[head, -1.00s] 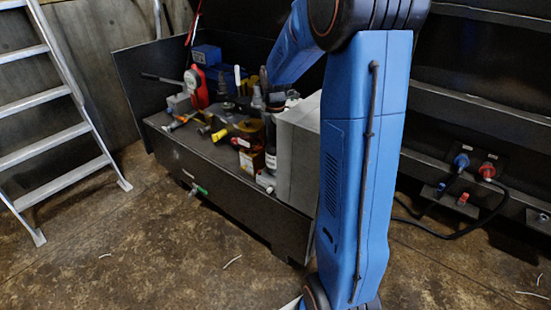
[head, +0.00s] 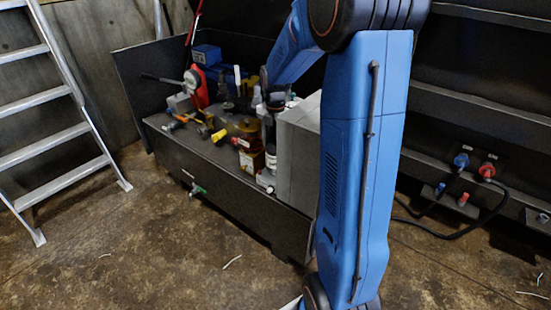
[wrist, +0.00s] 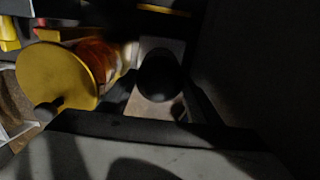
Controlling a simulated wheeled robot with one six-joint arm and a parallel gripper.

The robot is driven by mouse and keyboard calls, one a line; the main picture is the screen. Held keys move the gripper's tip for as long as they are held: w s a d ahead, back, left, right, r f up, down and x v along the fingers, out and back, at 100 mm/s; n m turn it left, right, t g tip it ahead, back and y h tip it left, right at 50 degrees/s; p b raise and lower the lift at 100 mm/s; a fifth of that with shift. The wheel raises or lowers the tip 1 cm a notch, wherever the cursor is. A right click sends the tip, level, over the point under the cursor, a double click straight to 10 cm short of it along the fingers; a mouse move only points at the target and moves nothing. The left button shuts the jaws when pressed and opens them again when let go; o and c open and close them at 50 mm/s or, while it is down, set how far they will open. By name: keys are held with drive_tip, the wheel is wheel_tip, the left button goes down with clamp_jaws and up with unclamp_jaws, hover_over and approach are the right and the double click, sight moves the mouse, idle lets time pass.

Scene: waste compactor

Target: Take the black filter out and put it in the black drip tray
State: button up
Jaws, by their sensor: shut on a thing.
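A black round thing, which I take to be the black filter (wrist: 158,75), shows end-on in the wrist view. My gripper (wrist: 160,103) has its dark fingers on both sides of it and is shut on it. In the head view my gripper (head: 274,101) is small and dark, over the bench just left of the grey box; the filter cannot be made out clearly there. I cannot pick out the black drip tray in either view.
The dark bench (head: 225,185) is crowded with tools, a red gauge-like device (head: 197,87) and a yellow-handled tool (head: 219,135). A grey box (head: 298,150) stands close right of my gripper. A yellow disc (wrist: 55,77) lies left of the filter. A ladder (head: 60,120) stands left.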

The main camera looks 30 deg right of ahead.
drive_tip(key=n, duration=0.5)
idle(0.3)
drive_tip(key=o, duration=1.2)
drive_tip(key=shift+o, duration=0.2)
drive_tip(key=shift+c, duration=0.3)
